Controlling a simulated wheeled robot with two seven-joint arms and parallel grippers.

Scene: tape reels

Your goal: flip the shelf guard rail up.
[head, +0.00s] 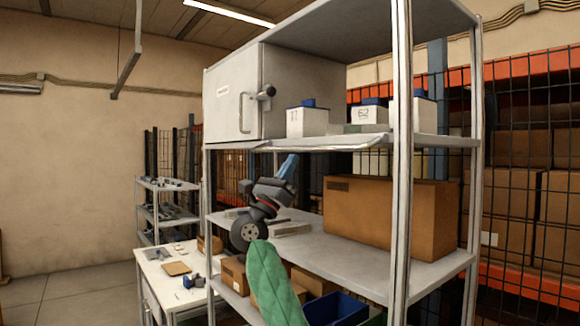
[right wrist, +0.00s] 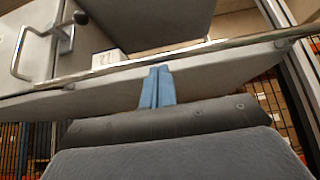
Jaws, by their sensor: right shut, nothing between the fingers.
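The shelf guard rail (head: 325,144) is a thin pale metal bar along the front edge of the upper shelf, low at shelf level. In the right wrist view the rail (right wrist: 220,46) is a shiny bar crossing the picture at a slant. My right gripper (head: 288,166) is just below that shelf edge, its blue fingers pointing up. In the right wrist view the fingers (right wrist: 157,86) are together and empty, their tips just under the rail; I cannot tell if they touch it. My left gripper is not in view.
Above the rail, a grey cabinet (head: 232,98) with a handle and white boxes (head: 308,122) stand on the upper shelf. A large cardboard box (head: 385,218) stands on the middle shelf, right of my arm. A shelf post (head: 401,200) rises in front.

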